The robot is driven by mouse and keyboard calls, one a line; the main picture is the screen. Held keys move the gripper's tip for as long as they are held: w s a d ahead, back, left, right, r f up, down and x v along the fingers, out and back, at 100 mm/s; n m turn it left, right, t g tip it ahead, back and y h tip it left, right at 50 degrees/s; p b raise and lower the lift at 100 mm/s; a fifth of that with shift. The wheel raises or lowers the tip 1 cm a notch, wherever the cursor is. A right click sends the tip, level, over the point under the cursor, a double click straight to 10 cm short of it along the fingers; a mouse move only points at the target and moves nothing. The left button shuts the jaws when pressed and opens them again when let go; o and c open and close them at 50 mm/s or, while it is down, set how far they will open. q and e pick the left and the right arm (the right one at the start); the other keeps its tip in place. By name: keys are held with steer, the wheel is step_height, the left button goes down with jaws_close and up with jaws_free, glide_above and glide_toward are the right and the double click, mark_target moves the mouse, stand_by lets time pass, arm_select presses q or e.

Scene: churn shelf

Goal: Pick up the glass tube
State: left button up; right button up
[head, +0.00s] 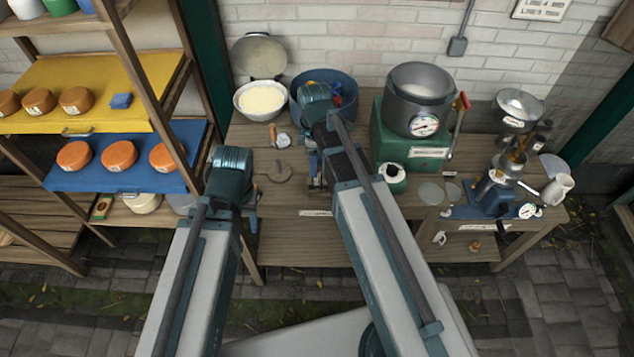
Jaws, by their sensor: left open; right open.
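I cannot make out a glass tube for certain. A slim amber piece (517,146) stands tilted in the metal apparatus at the right end of the bench, too small to tell whether it is glass. My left gripper (252,218) points down at the bench's left front edge, mostly hidden by its own wrist; it is open. My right gripper (316,178) is over the left-middle of the bench, partly hidden by its arm; it is open. Both are well to the left of the apparatus.
The wooden bench (340,255) holds a white bowl (261,100), a blue pot (350,92), a green-based steel vat (420,98), clear discs (430,193), and a white jug (558,189). A shelf (95,90) with orange cheeses stands left. The lower bench shelf is largely clear.

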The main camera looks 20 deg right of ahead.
mark_target(317, 179)
steer(key=f+b, duration=0.5)
steer(key=shift+s+d+f, duration=0.15)
steer(key=shift+d, duration=0.15)
jaws_close()
